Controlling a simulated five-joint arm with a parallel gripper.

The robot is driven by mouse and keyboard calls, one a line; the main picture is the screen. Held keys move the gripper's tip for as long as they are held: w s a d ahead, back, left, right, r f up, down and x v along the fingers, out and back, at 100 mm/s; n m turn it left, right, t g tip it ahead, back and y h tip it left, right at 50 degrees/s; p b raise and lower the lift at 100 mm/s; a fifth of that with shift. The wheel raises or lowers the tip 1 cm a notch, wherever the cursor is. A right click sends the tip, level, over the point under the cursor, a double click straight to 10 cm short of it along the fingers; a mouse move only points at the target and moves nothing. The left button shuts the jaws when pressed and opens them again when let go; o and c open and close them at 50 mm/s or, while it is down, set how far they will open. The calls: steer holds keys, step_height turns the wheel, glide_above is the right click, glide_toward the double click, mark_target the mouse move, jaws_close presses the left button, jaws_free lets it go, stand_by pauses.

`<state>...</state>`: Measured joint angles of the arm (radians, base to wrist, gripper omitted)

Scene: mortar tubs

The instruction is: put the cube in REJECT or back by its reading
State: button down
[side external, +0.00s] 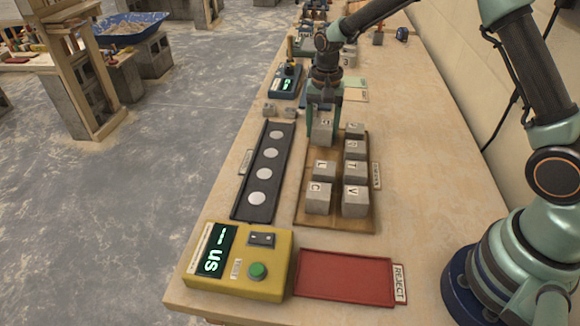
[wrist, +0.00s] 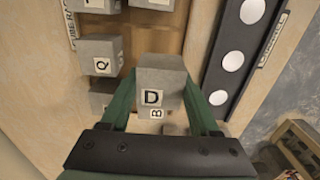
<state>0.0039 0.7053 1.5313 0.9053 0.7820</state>
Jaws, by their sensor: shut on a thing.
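My gripper (wrist: 158,100) is shut on a grey cube (wrist: 160,75); in the wrist view one face reads D and another B. In the side view my gripper (side external: 322,112) holds this cube (side external: 323,132) at the far left of the brown cube tray (side external: 335,222); I cannot tell whether it touches the tray. The red REJECT tray (side external: 345,278) at the front is empty. The yellow tester (side external: 240,280) has a lit display (side external: 213,255) that appears to show dashes and "us", and a green button (side external: 257,270).
Several lettered cubes (side external: 355,200) stand in the brown tray. A black strip (side external: 265,170) with several white discs lies left of it. Small grey blocks (side external: 270,110) and a blue device (side external: 285,82) are farther back.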

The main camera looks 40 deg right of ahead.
mark_target(320, 156)
steer(key=shift+f, duration=2.45)
steer(key=shift+f, duration=0.1)
steer(key=shift+c, duration=0.6)
jaws_free()
